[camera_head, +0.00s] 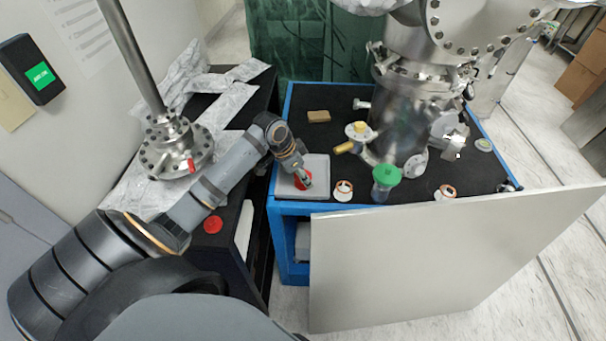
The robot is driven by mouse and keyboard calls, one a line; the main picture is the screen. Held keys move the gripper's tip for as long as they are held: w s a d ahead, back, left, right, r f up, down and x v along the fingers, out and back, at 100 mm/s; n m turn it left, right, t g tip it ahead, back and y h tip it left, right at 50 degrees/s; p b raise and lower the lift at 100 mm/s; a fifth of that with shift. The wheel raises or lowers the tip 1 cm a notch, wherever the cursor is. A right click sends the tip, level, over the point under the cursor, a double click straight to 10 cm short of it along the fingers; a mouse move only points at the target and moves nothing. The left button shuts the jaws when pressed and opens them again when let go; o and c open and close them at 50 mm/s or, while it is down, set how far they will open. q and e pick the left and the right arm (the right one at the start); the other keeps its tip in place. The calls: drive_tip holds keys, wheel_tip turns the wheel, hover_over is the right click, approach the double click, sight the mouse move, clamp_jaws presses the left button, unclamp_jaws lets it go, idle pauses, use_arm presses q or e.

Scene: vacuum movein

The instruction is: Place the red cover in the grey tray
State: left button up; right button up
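The grey tray (318,166) lies at the left front of the blue-framed table. A red cover (297,183) shows at the tray, partly hidden by my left gripper (306,181). The gripper reaches down over the tray with its fingertips at the cover. I cannot tell whether the fingers are closed on the cover, or whether the cover rests on the tray floor. Another round red cover (213,225) lies on the black cart to the left. My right gripper is not in view.
A steel vacuum chamber (400,115) stands on the table. White-and-orange rings (343,190), a green-capped part (387,176) and a brown block (319,116) lie around it. A pale panel (440,260) stands in front. A steel flanged post (176,148) stands on the foil-covered cart.

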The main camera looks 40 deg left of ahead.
use_arm(q)
drive_tip(key=shift+f, duration=0.15)
drive_tip(key=o, duration=0.7)
drive_tip(key=shift+c, duration=0.2)
drive_tip(key=p+v, duration=0.1)
drive_tip(key=v, duration=1.1)
